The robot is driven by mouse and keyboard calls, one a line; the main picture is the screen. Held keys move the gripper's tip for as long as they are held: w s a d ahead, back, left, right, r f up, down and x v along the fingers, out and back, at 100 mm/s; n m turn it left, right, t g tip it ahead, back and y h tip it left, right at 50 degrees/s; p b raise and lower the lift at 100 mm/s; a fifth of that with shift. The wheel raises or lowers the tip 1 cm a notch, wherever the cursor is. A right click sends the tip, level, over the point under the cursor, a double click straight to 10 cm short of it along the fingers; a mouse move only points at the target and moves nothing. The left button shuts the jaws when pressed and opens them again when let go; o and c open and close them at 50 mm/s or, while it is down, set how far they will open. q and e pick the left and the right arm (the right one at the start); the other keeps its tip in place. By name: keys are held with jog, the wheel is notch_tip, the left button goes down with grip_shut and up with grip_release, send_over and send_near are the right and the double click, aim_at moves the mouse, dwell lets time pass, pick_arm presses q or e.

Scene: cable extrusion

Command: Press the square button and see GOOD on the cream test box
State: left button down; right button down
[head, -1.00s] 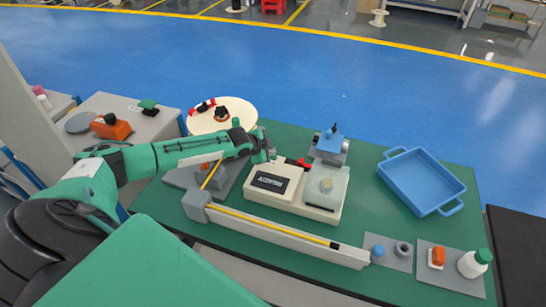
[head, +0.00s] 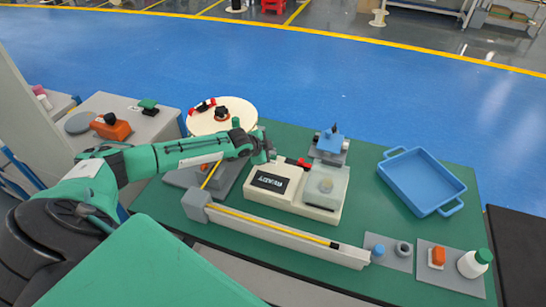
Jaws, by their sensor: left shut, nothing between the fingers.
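The cream test box (head: 307,212) sits on the green table. Its black display (head: 270,182) shows white letters that seem to read READY. A clear cover stands over the right part of the box, with a round tan part (head: 326,184) under it. My left gripper (head: 267,156) is shut and empty, just behind the box's back left corner. I cannot tell whether it touches the box. I cannot make out the square button; the gripper may hide it. My right gripper is not in view.
A long pale rail (head: 280,232) with a yellow strip lies in front of the box. A blue tray (head: 421,182) lies at right. A blue-topped fixture (head: 331,146) stands behind the box. Small parts and a white bottle (head: 474,263) stand at front right.

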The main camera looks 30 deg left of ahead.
pick_arm(q)
jog(key=shift+f, duration=0.35)
dwell(0.3)
jog(key=shift+f, duration=0.35)
jog(key=shift+r, duration=0.1)
dwell(0.5)
jog(key=shift+r+p, duration=0.5)
jog(key=shift+r, duration=0.3)
notch_tip(320, 180, up, 5)
jog(key=p, duration=0.4)
jog(key=shift+r+p, duration=0.1)
jog(key=shift+p, duration=0.2)
